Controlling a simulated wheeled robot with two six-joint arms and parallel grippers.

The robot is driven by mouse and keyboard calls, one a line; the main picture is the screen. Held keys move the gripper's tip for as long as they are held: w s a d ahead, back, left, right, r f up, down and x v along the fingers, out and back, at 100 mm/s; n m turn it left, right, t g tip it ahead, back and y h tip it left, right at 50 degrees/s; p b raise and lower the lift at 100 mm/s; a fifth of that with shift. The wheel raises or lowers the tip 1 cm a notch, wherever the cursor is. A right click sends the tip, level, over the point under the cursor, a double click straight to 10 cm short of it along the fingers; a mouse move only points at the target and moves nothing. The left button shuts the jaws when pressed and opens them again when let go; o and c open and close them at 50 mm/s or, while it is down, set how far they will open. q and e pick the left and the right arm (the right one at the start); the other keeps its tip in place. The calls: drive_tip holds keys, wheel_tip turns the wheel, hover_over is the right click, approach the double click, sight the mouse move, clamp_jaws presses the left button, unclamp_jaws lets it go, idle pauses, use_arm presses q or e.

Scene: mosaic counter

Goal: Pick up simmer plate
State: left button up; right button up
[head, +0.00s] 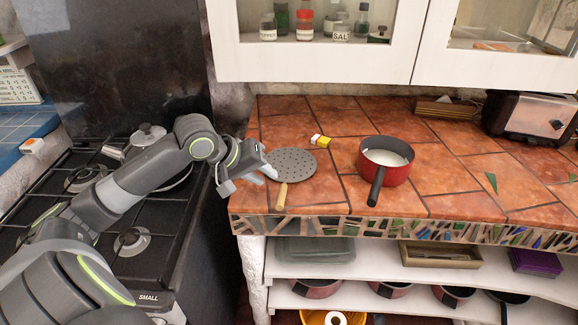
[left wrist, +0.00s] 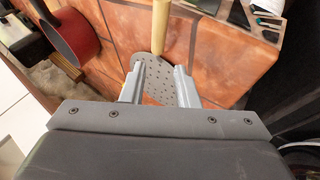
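The simmer plate (head: 294,162) is a round grey perforated disc with a wooden handle (head: 282,195). It lies on the tiled counter, handle toward the front edge. My left gripper (head: 268,174) is at the disc's left side in the head view. In the left wrist view, its two fingers (left wrist: 161,72) are spread apart, with the perforated disc (left wrist: 158,93) showing between them and the handle (left wrist: 160,27) beyond. Nothing is held. I cannot tell whether the fingers touch the plate; the gripper body hides part of the disc. My right gripper is not in view.
A red saucepan (head: 398,171) stands right of the plate, its dark handle toward the front. A small yellow-and-white item (head: 321,140) lies behind the plate. A stove (head: 148,243) is left, a toaster (head: 528,118) at back right. Cabinets (head: 310,66) hang above; the right counter is mostly clear.

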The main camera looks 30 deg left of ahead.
use_arm(q)
drive_tip(key=shift+x, duration=3.5)
drive_tip(key=shift+d, duration=0.2)
clamp_jaws()
